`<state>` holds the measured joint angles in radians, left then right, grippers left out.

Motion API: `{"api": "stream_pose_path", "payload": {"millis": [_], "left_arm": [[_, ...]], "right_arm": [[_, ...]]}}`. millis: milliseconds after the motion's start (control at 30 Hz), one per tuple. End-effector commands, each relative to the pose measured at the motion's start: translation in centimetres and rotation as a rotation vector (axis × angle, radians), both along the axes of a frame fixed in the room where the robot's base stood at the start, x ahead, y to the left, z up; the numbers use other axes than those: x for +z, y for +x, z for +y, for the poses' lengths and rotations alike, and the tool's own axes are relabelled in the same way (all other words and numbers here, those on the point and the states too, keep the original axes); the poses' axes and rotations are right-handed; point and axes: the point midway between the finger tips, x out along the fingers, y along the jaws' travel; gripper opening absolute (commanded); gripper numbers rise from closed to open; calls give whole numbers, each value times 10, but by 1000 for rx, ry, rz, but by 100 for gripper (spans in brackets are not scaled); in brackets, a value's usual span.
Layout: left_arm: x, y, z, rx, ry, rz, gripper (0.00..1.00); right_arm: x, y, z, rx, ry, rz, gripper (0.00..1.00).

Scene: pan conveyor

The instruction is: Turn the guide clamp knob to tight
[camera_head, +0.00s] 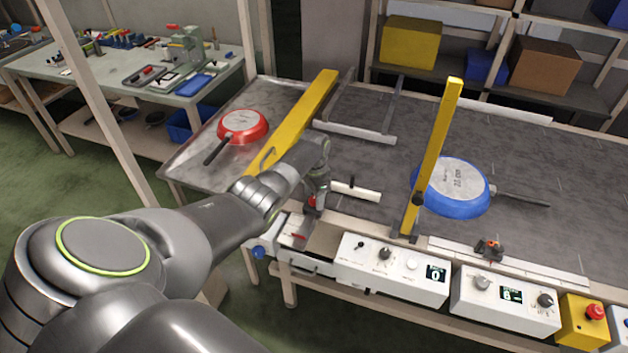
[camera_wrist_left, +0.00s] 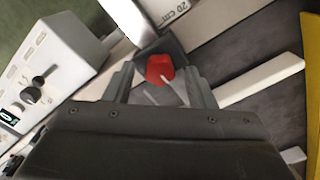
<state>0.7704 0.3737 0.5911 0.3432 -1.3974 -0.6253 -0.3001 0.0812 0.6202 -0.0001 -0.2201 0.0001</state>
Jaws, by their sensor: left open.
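The guide clamp knob is red and shows in the wrist view (camera_wrist_left: 158,67), on a dark block beside a pale scale strip marked 20 cm. In the head view only a bit of red (camera_head: 311,202) shows below my left gripper (camera_head: 316,192). That gripper also shows in the wrist view (camera_wrist_left: 161,82). Its fingers are open, one on each side of the knob; I cannot tell whether they touch it. A yellow guide rail (camera_head: 306,105) lies across the conveyor just behind my left arm. My right gripper is not in view.
A red pan (camera_head: 242,124) lies left of the rail, and a blue pan (camera_head: 455,190) lies right of a yellow bar (camera_head: 433,150). White control boxes (camera_head: 392,268) line the front edge. A yellow box with a red button (camera_head: 588,318) stands at lower right.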

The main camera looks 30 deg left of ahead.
Motion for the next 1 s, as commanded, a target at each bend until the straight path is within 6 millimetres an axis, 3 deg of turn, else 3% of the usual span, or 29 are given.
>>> {"api": "stream_pose_path", "payload": {"millis": [400,800,1000], "left_arm": [[59,0,0,-1,0,-4,50],[140,1,1,-1,2,-5,50],[165,0,0,0,0,-1,50]], "right_arm": [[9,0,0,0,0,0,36],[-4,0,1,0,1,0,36],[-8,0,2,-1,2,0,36]]}}
